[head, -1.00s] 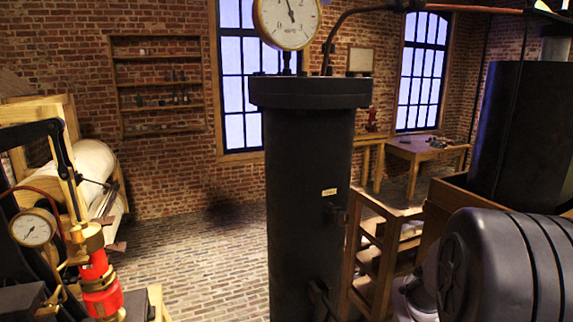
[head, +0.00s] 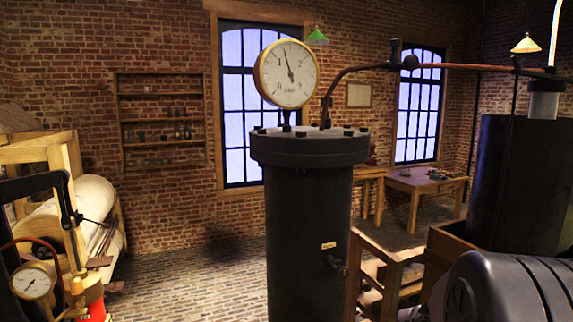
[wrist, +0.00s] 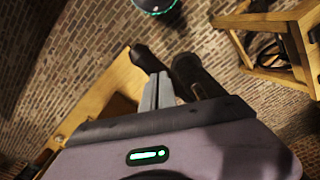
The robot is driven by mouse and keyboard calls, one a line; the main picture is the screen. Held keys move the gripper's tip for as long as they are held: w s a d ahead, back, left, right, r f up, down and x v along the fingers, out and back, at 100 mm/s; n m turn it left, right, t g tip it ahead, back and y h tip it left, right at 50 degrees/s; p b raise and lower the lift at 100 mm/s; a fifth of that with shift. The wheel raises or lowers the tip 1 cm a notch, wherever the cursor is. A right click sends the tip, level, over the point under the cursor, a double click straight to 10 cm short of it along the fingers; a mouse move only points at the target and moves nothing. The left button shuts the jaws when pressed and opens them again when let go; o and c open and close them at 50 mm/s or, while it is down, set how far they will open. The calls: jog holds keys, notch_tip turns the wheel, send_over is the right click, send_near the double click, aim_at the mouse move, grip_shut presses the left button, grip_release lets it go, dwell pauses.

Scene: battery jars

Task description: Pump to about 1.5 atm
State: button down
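A round brass-rimmed gauge (head: 287,74) stands on top of a tall black cylinder (head: 309,235) in the middle of the head view. Its needle points almost straight up, tipped slightly left, just past the mark that looks like 1. At the lower left, a hand pump (head: 91,309) shows its red body at the picture's edge, with a black lever (head: 66,198) above and a small white gauge (head: 33,281) beside it. My gripper (wrist: 165,72) shows in the wrist view, with grey and black finger parts close together. Whether they hold anything is unclear.
A curved pipe (head: 350,72) runs from the cylinder's lid to the right. A wooden table (head: 410,183) stands behind, and a dark vessel (head: 526,180) stands at the right. The brick floor (head: 200,282) left of the cylinder is clear.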

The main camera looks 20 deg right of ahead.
notch_tip(320, 180, down, 11)
jog(key=b, duration=0.8)
notch_tip(320, 180, up, 15)
jog(key=p, duration=1.1)
jog(key=shift+w+f+p, duration=0.1)
jog(key=shift+f+p, duration=0.1)
jog(key=shift+p, duration=0.15)
notch_tip(320, 180, up, 4)
jog(key=p, duration=0.4)
jog(key=s+a+f+t+b, duration=0.2)
jog(key=a+f+b, duration=0.2)
jog(key=a+b, duration=0.4)
jog(key=s+a+f+t+y+b, duration=0.1)
jog(key=s+a+f+t+b, duration=0.1)
jog(key=a+b, duration=0.6)
jog(key=s+a+f+t+y+b, duration=0.1)
jog(key=s+a+f+b, duration=0.2)
jog(key=b, duration=0.9)
jog(key=a+f, duration=0.3)
jog(key=a, duration=0.2)
jog(key=shift+s+f+n+t+b, duration=0.15)
jog(key=shift+f+n+t+b, duration=0.15)
jog(key=shift+t+b, duration=0.1)
